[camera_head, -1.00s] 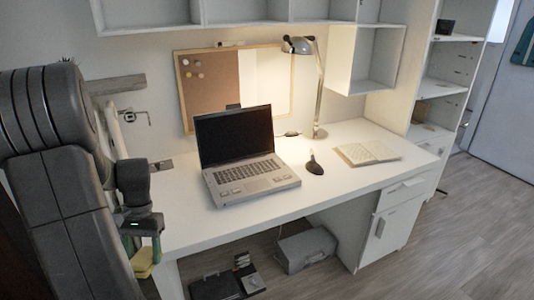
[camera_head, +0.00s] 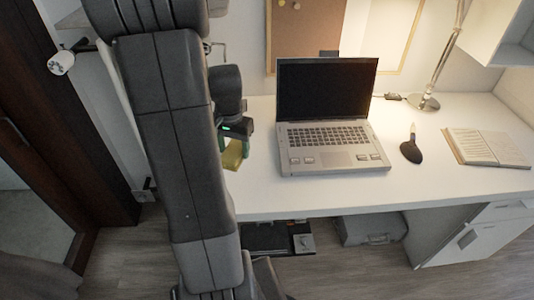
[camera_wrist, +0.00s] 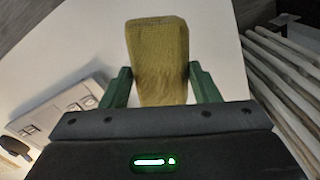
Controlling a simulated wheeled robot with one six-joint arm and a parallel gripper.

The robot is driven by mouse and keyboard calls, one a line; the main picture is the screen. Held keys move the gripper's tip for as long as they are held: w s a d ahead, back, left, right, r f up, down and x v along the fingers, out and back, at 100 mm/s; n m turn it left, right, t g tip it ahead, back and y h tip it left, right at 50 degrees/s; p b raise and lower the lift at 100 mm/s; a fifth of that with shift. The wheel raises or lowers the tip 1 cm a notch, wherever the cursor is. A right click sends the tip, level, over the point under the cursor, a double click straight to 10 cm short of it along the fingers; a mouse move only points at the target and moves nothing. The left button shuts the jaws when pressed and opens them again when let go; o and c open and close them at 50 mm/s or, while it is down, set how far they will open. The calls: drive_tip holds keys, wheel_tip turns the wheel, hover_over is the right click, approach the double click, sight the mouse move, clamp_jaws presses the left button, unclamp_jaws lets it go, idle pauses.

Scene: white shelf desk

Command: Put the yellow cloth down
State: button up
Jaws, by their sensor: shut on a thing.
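The yellow cloth (camera_wrist: 158,58) is between the green fingers of my gripper (camera_wrist: 158,88) in the wrist view, and it sticks out past the fingertips. In the head view my gripper (camera_head: 236,141) is at the left end of the white desk, left of the laptop. The yellow cloth (camera_head: 233,157) hangs low from it there, partly hidden by my arm. I cannot tell whether the cloth touches the desk. The white desk top (camera_head: 330,194) runs to the right; it also shows behind the cloth in the wrist view (camera_wrist: 214,45).
An open laptop (camera_head: 335,145) stands just right of my gripper. The desk's front strip is clear. A grey box (camera_head: 372,229) stands on the floor below.

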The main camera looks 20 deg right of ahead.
wheel_tip(320, 180, down, 10)
drive_tip(key=shift+r+b, duration=0.2)
drive_tip(key=shift+b, duration=0.25)
drive_tip(key=shift+f, duration=0.15)
drive_tip(key=o, duration=0.9)
wheel_tip(320, 180, up, 12)
drive_tip(key=shift+r+p, duration=0.15)
drive_tip(key=shift+p, duration=0.45)
